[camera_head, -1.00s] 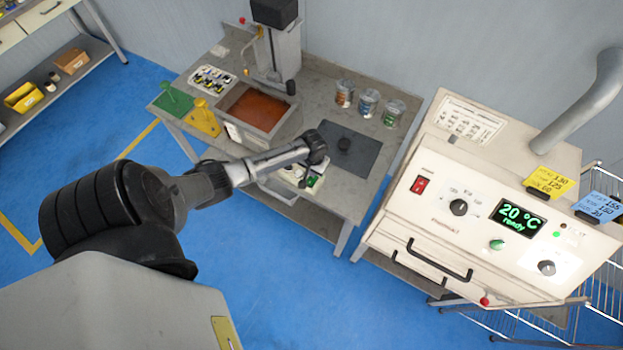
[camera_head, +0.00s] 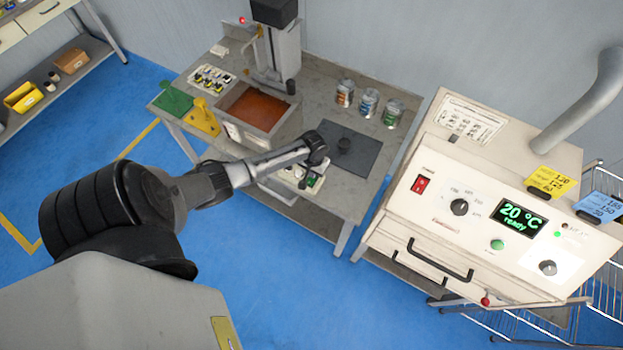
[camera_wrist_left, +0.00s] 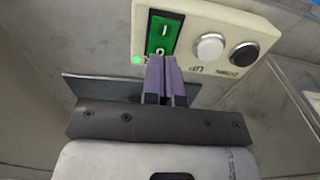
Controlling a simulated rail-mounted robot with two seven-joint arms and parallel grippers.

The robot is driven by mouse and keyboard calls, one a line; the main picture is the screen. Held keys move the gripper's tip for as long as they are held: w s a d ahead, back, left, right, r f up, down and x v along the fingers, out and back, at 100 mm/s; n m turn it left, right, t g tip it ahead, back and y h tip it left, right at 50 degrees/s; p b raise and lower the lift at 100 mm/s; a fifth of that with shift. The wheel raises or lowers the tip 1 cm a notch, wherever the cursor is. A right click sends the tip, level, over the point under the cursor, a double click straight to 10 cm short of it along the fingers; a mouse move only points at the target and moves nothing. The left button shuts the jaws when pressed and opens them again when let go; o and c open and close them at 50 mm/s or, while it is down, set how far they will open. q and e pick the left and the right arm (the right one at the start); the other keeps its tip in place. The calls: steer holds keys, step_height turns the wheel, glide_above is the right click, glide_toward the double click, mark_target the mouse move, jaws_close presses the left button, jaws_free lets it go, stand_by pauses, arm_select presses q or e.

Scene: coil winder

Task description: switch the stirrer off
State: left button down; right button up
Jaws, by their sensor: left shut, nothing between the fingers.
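A pale control box (camera_wrist_left: 215,22) shows in the left wrist view. It has a green rocker switch (camera_wrist_left: 163,35) marked I and O, a lit green lamp (camera_wrist_left: 137,60), a white UP button (camera_wrist_left: 209,47) and a black DOWN button (camera_wrist_left: 243,56). My left gripper (camera_wrist_left: 166,62) is shut and empty. Its purple fingertips are at the lower, O end of the switch and cover part of it; I cannot tell whether they touch. The stirrer column (camera_head: 276,50) stands behind a tank of brown liquid (camera_head: 258,108) in the head view. My right gripper is not in view.
Several cans (camera_head: 368,101) stand at the back of the bench, beside a dark mat (camera_head: 350,165). Green (camera_head: 173,100) and yellow (camera_head: 203,118) stands are at its left. An oven (camera_head: 470,215) reading 20 °C stands at the right. Blue floor is clear in front.

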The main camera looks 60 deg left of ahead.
arm_select(q)
steer(key=shift+f+b, duration=0.45)
steer(key=shift+f, duration=0.5)
stand_by(0.3)
steer(key=shift+r, duration=0.1)
steer(key=shift+r+p, duration=0.95)
steer(key=shift+p, duration=0.2)
step_height(320, 180, up, 5)
steer(key=p, duration=0.6)
